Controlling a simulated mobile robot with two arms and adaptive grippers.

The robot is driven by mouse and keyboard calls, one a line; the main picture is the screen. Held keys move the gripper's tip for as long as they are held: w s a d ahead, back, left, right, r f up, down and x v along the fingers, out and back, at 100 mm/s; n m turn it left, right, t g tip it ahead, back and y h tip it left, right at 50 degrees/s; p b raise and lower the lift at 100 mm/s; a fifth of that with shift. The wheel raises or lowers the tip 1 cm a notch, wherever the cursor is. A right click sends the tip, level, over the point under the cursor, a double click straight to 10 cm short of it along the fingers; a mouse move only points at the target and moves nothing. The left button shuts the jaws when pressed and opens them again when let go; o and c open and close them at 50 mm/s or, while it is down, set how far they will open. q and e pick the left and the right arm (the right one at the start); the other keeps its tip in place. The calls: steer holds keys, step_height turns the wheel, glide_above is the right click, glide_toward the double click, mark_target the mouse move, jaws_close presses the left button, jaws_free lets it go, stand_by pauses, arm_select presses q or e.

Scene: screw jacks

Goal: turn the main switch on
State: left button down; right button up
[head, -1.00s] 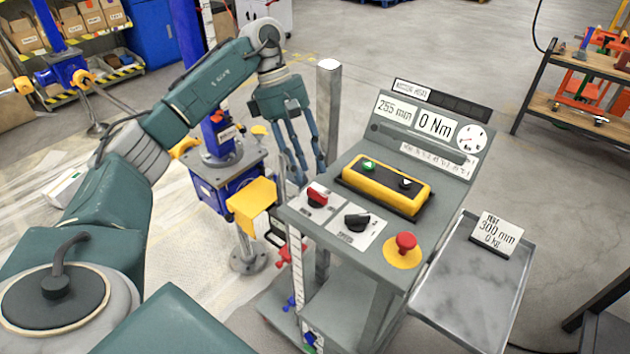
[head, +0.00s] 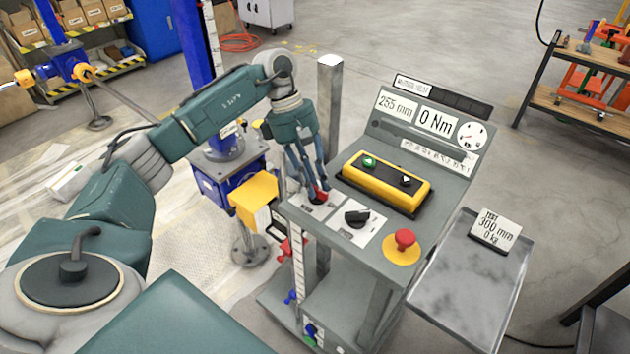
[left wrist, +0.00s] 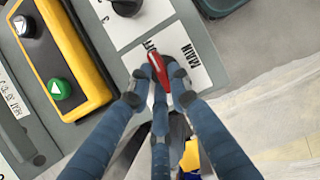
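The main switch (head: 321,196) is a red knob on a white plate at the near left of the grey control console's sloping panel. My left gripper (head: 318,192) is down at it, with its blue fingers partly covering it. In the left wrist view the switch's red handle (left wrist: 157,66) lies between the fingertips (left wrist: 158,76), next to a label reading MAIN. The fingertips are close on both sides of the handle; I cannot tell whether they press on it. My right gripper is not in view.
A black rotary knob (head: 356,216) sits right beside the main switch. A yellow button box (head: 384,184) and a red emergency button (head: 404,240) are also on the console. A grey post (head: 329,100) rises behind the gripper. A metal side tray (head: 462,290) is at right.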

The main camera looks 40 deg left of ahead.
arm_select(q)
steer(key=shift+s+a+f+n+t+b, duration=0.15)
steer(key=shift+n+t+b, duration=0.25)
steer(key=shift+n+b, duration=0.55)
steer(key=shift+s+n+t+b, duration=0.1)
steer(key=shift+n+t+b, duration=0.4)
steer(key=shift+n+b, duration=0.55)
steer(key=n+b, duration=0.1)
steer(key=n, duration=0.1)
steer(key=n+t+b, duration=0.1)
steer(key=n, duration=0.1)
steer(key=n+y, duration=0.1)
steer(key=shift+s+n+t+b, duration=0.3)
steer(key=shift+n+t+b, duration=0.1)
steer(key=n, duration=0.1)
steer(key=n+y+b, duration=0.1)
steer(key=n, duration=0.1)
steer(key=n+t, duration=0.1)
steer(key=shift+s+d+y+b, duration=0.15)
steer(key=shift+d+y+b, duration=0.15)
steer(key=shift+b, duration=0.1)
steer(key=shift+s+d+r+n+y+b, duration=0.1)
steer(key=shift+n+y+b, duration=0.2)
steer(key=shift+n, duration=0.75)
steer(key=shift+r+n+y+b, duration=0.1)
steer(key=shift+n+y, duration=0.3)
steer(key=shift+n, duration=0.65)
steer(key=c, duration=1.6)
jaws_free()
